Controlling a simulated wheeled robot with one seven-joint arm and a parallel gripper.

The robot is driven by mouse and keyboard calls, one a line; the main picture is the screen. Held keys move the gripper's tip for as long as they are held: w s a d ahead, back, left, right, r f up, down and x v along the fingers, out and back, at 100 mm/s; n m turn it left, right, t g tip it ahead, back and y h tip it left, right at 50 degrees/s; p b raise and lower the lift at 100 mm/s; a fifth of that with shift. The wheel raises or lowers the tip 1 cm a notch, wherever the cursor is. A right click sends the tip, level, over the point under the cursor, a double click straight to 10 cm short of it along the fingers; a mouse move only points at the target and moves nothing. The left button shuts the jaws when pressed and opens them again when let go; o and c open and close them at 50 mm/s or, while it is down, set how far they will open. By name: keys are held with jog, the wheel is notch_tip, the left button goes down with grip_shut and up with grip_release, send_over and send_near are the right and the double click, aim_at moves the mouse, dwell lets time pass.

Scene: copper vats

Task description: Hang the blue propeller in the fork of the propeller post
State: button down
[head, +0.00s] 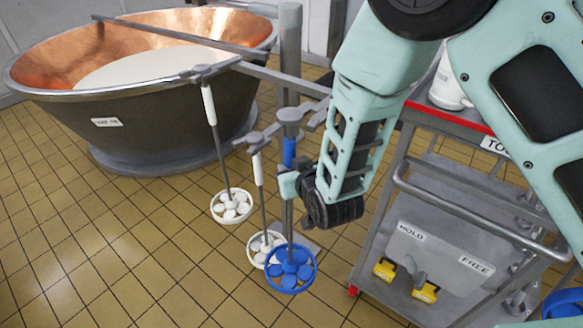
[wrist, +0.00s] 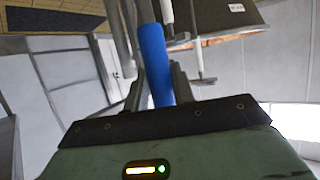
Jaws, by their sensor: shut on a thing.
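The blue propeller (head: 290,268) hangs upright, wheel down, in the head view. My gripper (head: 289,184) is shut on its blue shaft sleeve, which stands between the fingers in the wrist view (wrist: 155,65). The propeller post (head: 290,45) is a grey upright with side arms ending in forks. A fork or crosspiece (head: 290,116) shows just above the blue sleeve; I cannot tell whether the propeller's top is seated in it or only in front of it. Two white propellers (head: 231,206) (head: 254,246) hang from other arms on the left, the nearer one close beside the blue wheel.
A copper-lined vat (head: 170,120) with white contents stands at the back left. A grey trolley (head: 400,185) with a red edge, a white jug (head: 447,85) and a HOLD/FREE box (head: 440,255) stands close right of my gripper. Tiled floor is clear at lower left.

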jog(key=shift+w+d+b, duration=0.2)
jog(key=shift+w+d, duration=0.35)
jog(key=shift+w, duration=0.2)
jog(key=shift+w+d+b, duration=0.2)
jog(key=shift+w+d, duration=0.3)
jog(key=shift+w, duration=0.2)
dwell(0.7)
jog(key=shift+w+d, duration=0.25)
jog(key=shift+w+d+b, duration=0.25)
jog(key=shift+w+d, duration=0.35)
jog(key=shift+w, duration=0.2)
jog(key=shift+w+d+b, duration=0.25)
jog(key=shift+w+d, duration=0.3)
jog(key=shift+w, duration=0.2)
dwell(0.8)
jog(key=shift+f, duration=0.2)
dwell(0.5)
jog(key=shift+f+b, duration=0.35)
jog(key=shift+b, duration=0.15)
jog(key=shift+f+b, duration=0.3)
jog(key=shift+f, duration=0.05)
jog(key=shift+w+d+f+b, duration=0.15)
jog(key=shift+b, duration=0.15)
dwell(0.7)
jog(key=c, duration=1.1)
grip_release()
